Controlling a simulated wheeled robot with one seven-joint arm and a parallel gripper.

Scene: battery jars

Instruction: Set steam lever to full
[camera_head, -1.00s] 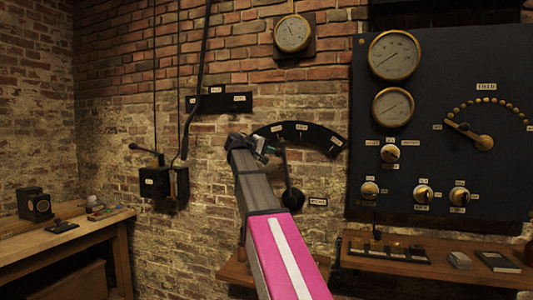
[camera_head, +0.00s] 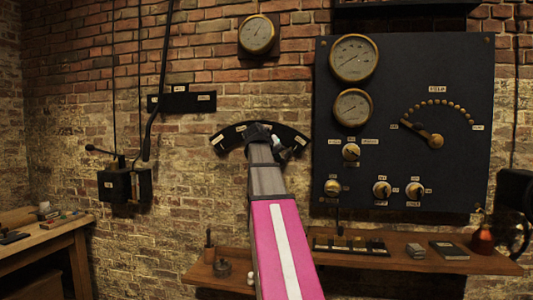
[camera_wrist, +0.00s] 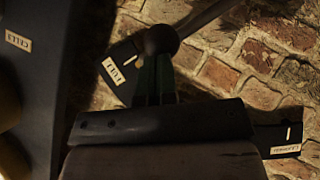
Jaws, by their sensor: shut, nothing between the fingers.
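The steam lever shows in the wrist view as a metal rod with a dark round knob (camera_wrist: 161,40). The knob lies beside the label that seems to read FULL (camera_wrist: 119,69), at one end of the dark curved quadrant plate (camera_head: 232,133). My gripper (camera_wrist: 156,66) is shut and empty, its dark green fingertips right at the knob; I cannot tell whether they touch. In the head view my gripper (camera_head: 283,151) is in front of the plate's right part. My arm hides the lever's rod and pivot there.
The dark panel (camera_head: 400,70) with gauges and knobs stands close right of the quadrant; its edge fills the left of the wrist view. A wooden shelf (camera_head: 450,264) runs below. A switch box (camera_head: 115,184) hangs on the brick wall at left.

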